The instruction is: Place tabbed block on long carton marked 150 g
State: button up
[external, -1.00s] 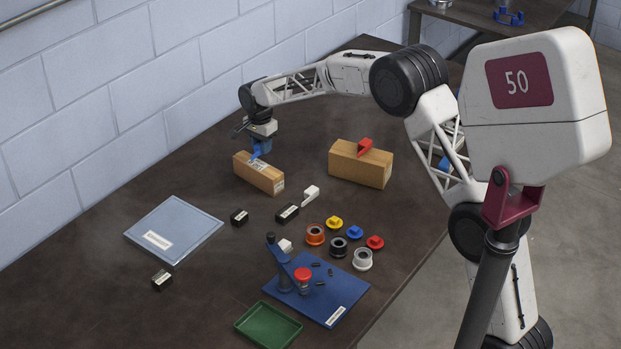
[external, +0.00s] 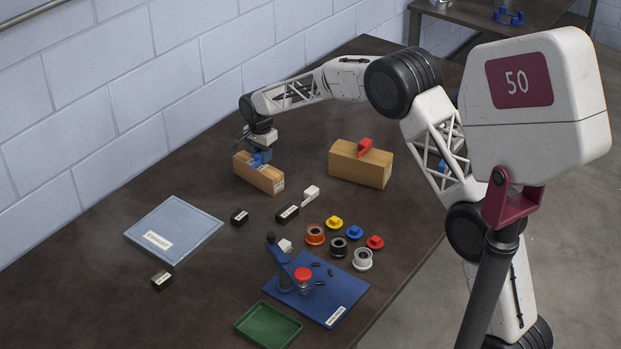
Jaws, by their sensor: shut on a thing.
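My gripper (external: 261,152) is at the top of the left long carton (external: 262,181), a tan box with pale labels. It is shut on a small blue piece, seemingly a blue tabbed block (external: 259,158), at the carton's top; I cannot tell whether the piece rests on it. A second tan carton (external: 360,168) stands to the right with a red tabbed block (external: 365,146) on top. A white tabbed block (external: 310,194) lies on the table in front of the cartons. The carton markings are too small to read.
Small black labelled blocks (external: 287,212) lie in front of the cartons. Coloured rings and caps (external: 315,234) stand at centre right. A blue mat (external: 345,289) carries a small press, with a green tray (external: 268,325) beside it.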

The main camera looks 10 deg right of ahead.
jog(key=shift+f, duration=0.1)
jog(key=o, duration=0.9)
notch_tip(320, 180, up, 12)
jog(key=shift+r, duration=0.1)
dwell(0.5)
jog(key=shift+d+r, duration=0.1)
dwell(0.7)
